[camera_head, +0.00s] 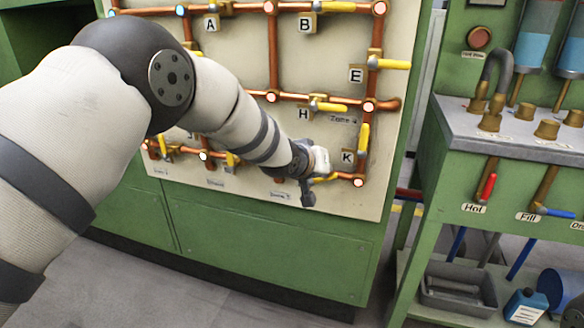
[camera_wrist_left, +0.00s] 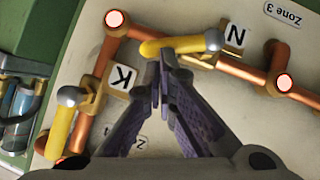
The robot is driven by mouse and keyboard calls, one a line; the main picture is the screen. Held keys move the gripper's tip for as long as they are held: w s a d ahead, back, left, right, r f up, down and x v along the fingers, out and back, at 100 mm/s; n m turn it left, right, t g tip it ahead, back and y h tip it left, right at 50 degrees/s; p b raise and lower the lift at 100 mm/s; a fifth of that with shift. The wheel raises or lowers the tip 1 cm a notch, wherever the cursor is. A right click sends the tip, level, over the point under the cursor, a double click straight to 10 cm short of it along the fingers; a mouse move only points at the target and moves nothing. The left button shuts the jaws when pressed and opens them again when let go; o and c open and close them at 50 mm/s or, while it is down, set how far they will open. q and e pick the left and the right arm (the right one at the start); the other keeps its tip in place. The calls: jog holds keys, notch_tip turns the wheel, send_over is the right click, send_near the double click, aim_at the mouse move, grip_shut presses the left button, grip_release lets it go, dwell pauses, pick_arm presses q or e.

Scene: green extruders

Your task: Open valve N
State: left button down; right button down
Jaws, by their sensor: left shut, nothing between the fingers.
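Valve N shows in the left wrist view as a yellow handle (camera_wrist_left: 180,45) with a grey ball-shaped pivot, beside the white N label (camera_wrist_left: 234,37). The handle lies at a shallow slant across its copper pipe. My left gripper (camera_wrist_left: 159,80) is shut and empty, its fingertips at the lower edge of the handle near its free end. I cannot tell whether they touch it. In the head view, my left gripper (camera_head: 307,195) is at the lower right of the panel, left of the K label (camera_head: 347,157), and my arm hides most of valve N. My right gripper is not in view.
Valve K's yellow handle (camera_wrist_left: 60,133) is close by on the left in the wrist view. Copper pipes (camera_wrist_left: 255,75) with glowing round joints surround the gripper. A green bench (camera_head: 510,180) with hoses and taps stands to the right in the head view.

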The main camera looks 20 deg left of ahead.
pick_arm(q)
jog(key=shift+d+f, duration=0.3)
jog(key=shift+d, duration=0.15)
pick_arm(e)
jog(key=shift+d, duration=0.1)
pick_arm(q)
jog(key=shift+r+p, duration=0.35)
jog(key=shift+r, duration=0.5)
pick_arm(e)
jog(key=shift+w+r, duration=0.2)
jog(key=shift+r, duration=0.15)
